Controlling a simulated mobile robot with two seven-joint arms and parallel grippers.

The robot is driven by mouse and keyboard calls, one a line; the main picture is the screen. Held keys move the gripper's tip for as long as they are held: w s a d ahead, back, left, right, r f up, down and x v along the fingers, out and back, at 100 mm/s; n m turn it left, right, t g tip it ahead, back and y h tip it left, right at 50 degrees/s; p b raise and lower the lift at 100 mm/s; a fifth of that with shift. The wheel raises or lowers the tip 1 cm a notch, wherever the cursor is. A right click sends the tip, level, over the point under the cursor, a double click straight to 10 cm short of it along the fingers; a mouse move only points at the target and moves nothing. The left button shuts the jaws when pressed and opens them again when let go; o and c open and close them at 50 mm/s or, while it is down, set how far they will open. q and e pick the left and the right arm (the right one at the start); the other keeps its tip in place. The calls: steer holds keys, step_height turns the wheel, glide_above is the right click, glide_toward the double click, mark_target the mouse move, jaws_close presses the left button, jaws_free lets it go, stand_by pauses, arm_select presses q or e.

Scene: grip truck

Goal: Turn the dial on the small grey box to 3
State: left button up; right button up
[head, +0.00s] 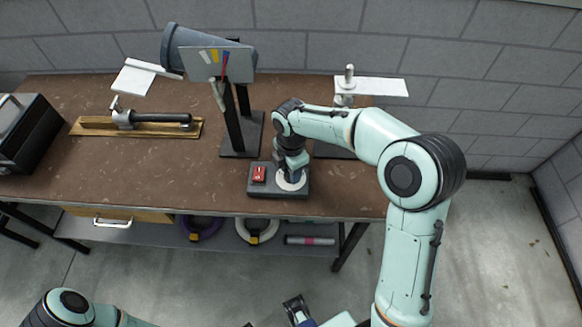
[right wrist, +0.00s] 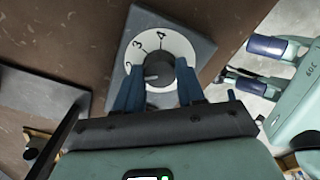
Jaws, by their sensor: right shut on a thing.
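The small grey box (head: 278,194) lies at the table's front edge, with a red switch (head: 259,174) on its left and a white dial (head: 291,182) on its right. In the right wrist view the dial face (right wrist: 180,47) shows the numbers 2, 3 and 4. My right gripper (right wrist: 160,80) is shut on the dark knob (right wrist: 158,68) at its centre. A pale mark on the knob points left, near the 2; its exact reading is unclear. My left gripper (right wrist: 250,63) is away from the box, its blue-tipped fingers apart and empty.
A dark stand with a grey cylinder (head: 205,48) rises behind the box. A clamp on a wooden board (head: 135,126) and a black case (head: 25,130) are farther left. A second stand with a white plate (head: 370,86) is behind my right arm. Rings lie on the shelf below.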

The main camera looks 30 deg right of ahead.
steer(key=m, duration=0.5)
steer(key=shift+m+p, duration=0.3)
steer(key=shift+p, duration=0.05)
arm_select(q)
steer(key=shift+w+r, duration=0.2)
steer(key=shift+r, duration=0.4)
arm_select(e)
steer(key=m, duration=0.5)
steer(key=shift+m, duration=0.4)
steer(key=o, duration=1)
steer(key=shift+o, duration=0.2)
steer(key=shift+r, duration=0.15)
arm_select(q)
steer(key=shift+w+r+p, duration=0.2)
steer(key=shift+r+p, duration=0.3)
steer(key=shift+p, duration=0.05)
steer(key=shift+w+r+p, duration=0.2)
steer(key=shift+r+p, duration=0.3)
arm_select(e)
step_height(320, 180, up, 13)
